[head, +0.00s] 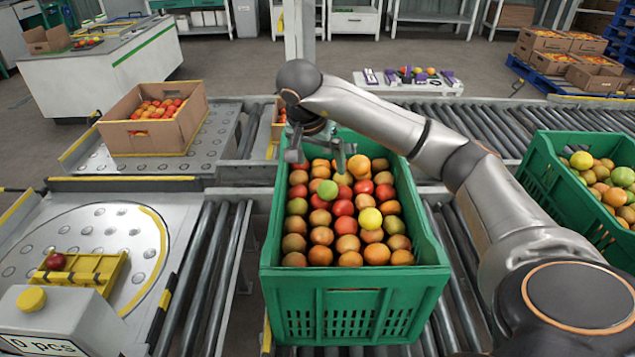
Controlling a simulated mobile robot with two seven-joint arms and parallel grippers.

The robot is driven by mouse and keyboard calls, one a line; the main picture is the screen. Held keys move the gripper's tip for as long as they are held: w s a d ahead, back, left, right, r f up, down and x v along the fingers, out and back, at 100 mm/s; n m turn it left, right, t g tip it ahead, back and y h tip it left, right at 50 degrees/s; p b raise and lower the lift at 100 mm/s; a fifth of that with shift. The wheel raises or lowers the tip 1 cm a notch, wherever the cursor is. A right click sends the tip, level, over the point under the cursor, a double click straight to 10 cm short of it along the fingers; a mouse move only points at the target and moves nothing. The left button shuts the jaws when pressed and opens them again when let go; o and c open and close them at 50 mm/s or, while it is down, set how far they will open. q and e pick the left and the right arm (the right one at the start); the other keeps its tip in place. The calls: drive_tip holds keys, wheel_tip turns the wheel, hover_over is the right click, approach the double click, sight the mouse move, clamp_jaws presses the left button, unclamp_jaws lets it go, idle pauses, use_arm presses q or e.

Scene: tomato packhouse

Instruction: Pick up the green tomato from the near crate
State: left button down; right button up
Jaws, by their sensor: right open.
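The near crate (290,300) is green plastic and full of red, orange, brownish and yellow tomatoes. A green tomato (328,189) lies on top, in the back half of the crate, left of the middle. A yellow-green tomato (370,218) lies further forward and to the right. My right gripper (320,165) reaches over the crate's back left part, with its jaws open and empty. It is just behind and above the green tomato in the picture; I cannot tell how high above. My left gripper is not in view.
A second green crate (545,165) of tomatoes stands at the right. A cardboard box (150,133) of red tomatoes is at the back left. A scale with a yellow tray (95,268) holding a red tomato is at the left. Rollers (205,270) run beside the near crate.

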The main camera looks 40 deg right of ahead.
sight(326, 187)
drive_tip(key=b+x, duration=0.1)
drive_tip(key=x, duration=0.5)
drive_tip(key=shift+s, duration=0.2)
drive_tip(key=shift+w+d+f, duration=0.1)
drive_tip(key=shift+f, duration=0.3)
drive_tip(key=x, duration=0.2)
drive_tip(key=b+x, duration=0.1)
drive_tip(key=x, duration=0.1)
drive_tip(key=shift+w+f, duration=0.1)
drive_tip(key=shift+f, duration=0.35)
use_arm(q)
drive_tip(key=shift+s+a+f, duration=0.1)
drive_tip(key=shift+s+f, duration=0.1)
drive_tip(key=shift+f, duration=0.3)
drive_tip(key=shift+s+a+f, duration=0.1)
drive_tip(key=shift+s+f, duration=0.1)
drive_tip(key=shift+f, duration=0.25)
use_arm(e)
drive_tip(key=c, duration=1)
